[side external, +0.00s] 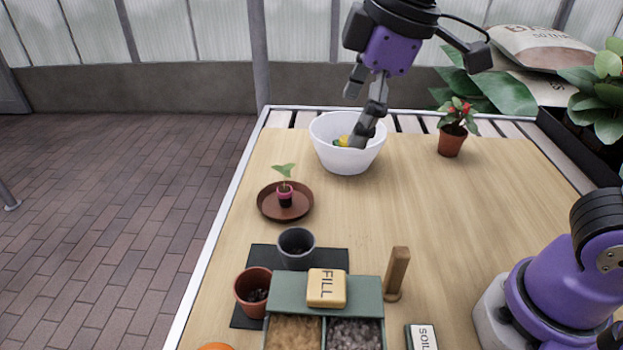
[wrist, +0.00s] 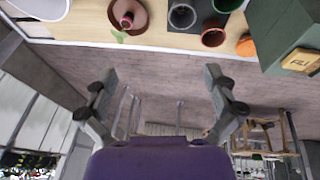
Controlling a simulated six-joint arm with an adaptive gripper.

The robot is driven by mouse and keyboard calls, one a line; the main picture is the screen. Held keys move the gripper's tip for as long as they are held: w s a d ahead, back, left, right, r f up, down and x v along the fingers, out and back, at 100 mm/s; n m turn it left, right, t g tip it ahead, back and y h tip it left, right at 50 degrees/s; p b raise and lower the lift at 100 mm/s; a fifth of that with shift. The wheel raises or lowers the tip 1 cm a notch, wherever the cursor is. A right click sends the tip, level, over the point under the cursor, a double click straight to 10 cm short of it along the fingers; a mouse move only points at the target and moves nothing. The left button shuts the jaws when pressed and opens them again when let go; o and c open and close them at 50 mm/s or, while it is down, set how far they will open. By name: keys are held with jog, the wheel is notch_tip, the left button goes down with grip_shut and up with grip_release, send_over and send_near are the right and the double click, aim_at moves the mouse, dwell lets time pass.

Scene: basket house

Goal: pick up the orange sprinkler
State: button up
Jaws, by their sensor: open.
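An orange rounded object (side external: 215,346), which may be the orange sprinkler, is cut off by the bottom edge of the side view. It also shows in the wrist view (wrist: 246,47), partly hidden behind the green box. My gripper (side external: 356,116) is far from it, at the back of the table by the white bowl (side external: 330,158), one finger overlapping the bowl in the picture. In the wrist view my gripper (wrist: 160,75) has its fingers wide apart with nothing between them. A small yellow and teal item (side external: 341,141) shows inside the bowl, partly hidden by the finger.
A seedling stands in a brown saucer (side external: 265,205). A grey pot (side external: 297,247), terracotta pot (side external: 253,290), green box (side external: 290,287) with a FILL block (side external: 326,288), and wooden tool (side external: 397,272) are at the front. A potted plant (side external: 452,145) stands back right. The table's middle right is clear.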

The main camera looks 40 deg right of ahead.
jog(key=s+d+f+m+t+h, duration=0.1)
jog(key=s+d+f+m+t, duration=0.1)
jog(key=s+d+f+m, duration=0.4)
jog(key=d+m, duration=0.3)
jog(key=shift+s+d+f+m, duration=0.25)
jog(key=shift+s+d+m, duration=0.05)
jog(key=shift+s+d, duration=0.1)
